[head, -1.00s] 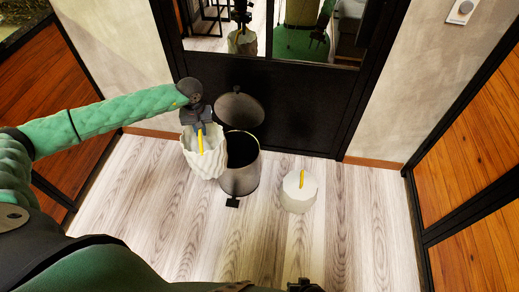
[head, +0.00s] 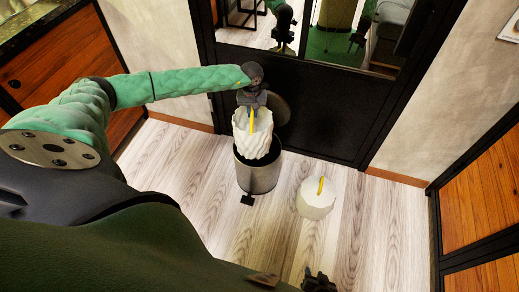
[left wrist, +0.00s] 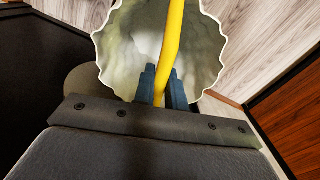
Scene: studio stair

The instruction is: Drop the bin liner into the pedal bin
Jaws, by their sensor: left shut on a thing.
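The bin liner (head: 254,142) is a white, wrinkled, open-topped bag with a yellow handle. My left gripper (head: 252,107) is shut on that handle, and the liner hangs upright below it. In the left wrist view the yellow handle runs between the fingers (left wrist: 162,88), with the liner's open mouth (left wrist: 125,50) beyond. The pedal bin (head: 258,178) is a grey metal cylinder on the floor, its dark lid (head: 281,108) raised at the back. The liner's lower end overlaps the bin's mouth; I cannot tell how far inside it is. My right gripper (head: 318,284) is a small dark shape at the bottom edge.
A white tub (head: 315,204) with a yellow handle stands on the floor right of the bin. A black-framed glass door (head: 320,110) is close behind the bin. Wood-panelled cabinets (head: 485,215) stand at the right and left. The pale plank floor (head: 390,240) is otherwise clear.

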